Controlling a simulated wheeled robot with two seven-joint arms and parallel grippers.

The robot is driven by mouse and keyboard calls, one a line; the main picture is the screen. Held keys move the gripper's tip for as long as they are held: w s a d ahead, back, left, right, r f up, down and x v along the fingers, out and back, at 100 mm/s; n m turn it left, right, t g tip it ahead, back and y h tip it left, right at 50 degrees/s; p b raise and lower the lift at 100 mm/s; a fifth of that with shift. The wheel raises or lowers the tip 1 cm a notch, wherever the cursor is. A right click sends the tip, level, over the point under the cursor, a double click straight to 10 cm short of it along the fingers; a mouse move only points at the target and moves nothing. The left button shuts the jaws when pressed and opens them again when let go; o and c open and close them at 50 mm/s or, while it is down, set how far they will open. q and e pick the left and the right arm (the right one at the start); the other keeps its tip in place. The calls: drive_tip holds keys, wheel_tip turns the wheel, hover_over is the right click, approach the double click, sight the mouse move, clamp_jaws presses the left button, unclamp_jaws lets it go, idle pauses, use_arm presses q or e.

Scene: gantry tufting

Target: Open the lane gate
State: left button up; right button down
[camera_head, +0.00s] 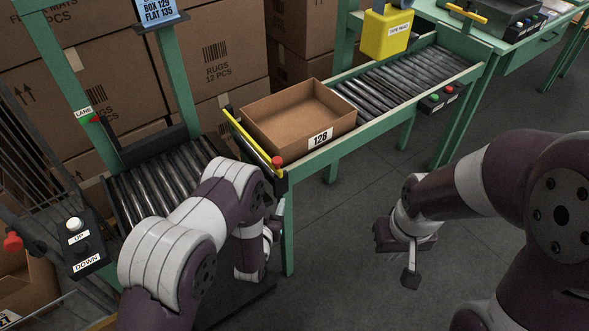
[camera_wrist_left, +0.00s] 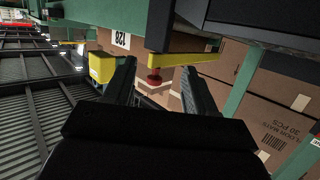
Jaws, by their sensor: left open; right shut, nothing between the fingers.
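The lane gate (camera_head: 250,140) is a yellow bar across the left end of the roller conveyor, with a red knob (camera_head: 278,161) at its near end. In the left wrist view the yellow bar (camera_wrist_left: 188,59) and red knob (camera_wrist_left: 154,76) show ahead, the knob lying between my finger outlines. My left gripper (camera_head: 274,217) is below the knob in the head view, partly hidden by my arm; its open fingers (camera_wrist_left: 160,85) show in the wrist view, and contact with the knob cannot be told. My right gripper (camera_head: 411,270) is shut and empty over the floor at right.
An open cardboard box (camera_head: 300,118) labelled 128 stands on the conveyor just behind the gate. A yellow unit (camera_head: 387,33) hangs over the rollers. An UP/DOWN button box (camera_head: 82,247) and a lower roller bed (camera_head: 165,180) are at left. Stacked cartons stand behind.

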use_arm(q)
wheel_tip(320, 180, up, 5)
drive_tip(key=w+t, duration=0.1)
drive_tip(key=t, duration=0.2)
drive_tip(key=w, duration=0.4)
drive_tip(key=w+d+p, duration=0.1)
drive_tip(key=w, duration=0.3)
drive_tip(key=w+d, duration=0.1)
drive_tip(key=w, duration=0.4)
drive_tip(key=shift+s+d+r, duration=0.1)
